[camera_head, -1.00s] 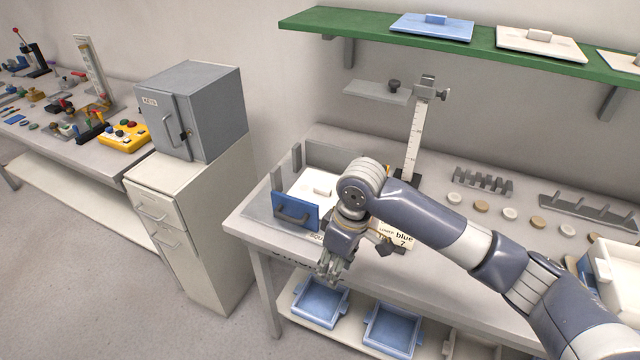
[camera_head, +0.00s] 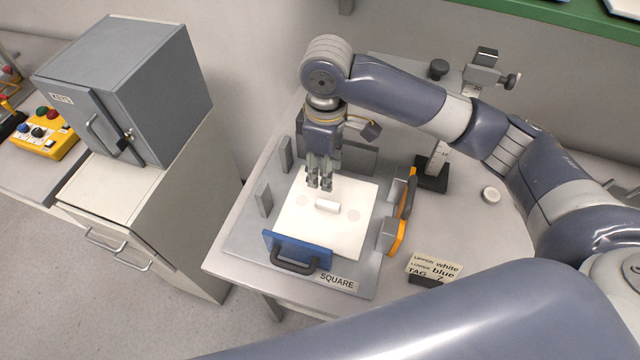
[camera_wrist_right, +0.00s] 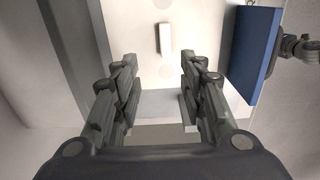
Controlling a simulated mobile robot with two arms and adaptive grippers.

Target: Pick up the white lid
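The white lid (camera_head: 350,233) is a flat square plate with a small white bar handle (camera_head: 327,206) on top. It lies in a grey fixture (camera_head: 362,281) labelled SQUARE. My right gripper (camera_head: 319,184) points down over the lid's back part, just behind the handle. In the right wrist view, the gripper (camera_wrist_right: 158,75) has its fingers apart with nothing between them. The handle (camera_wrist_right: 165,38) shows beyond the fingertips there, apart from them. My left gripper is not in view.
A blue plate with a dark handle (camera_head: 297,252) stands at the fixture's front. Grey posts stand at its left, and an orange-edged part (camera_head: 398,238) at its right. A sign (camera_head: 435,267) reads upper white, lower blue, tag 7. A measuring stand (camera_head: 437,165) is behind right.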

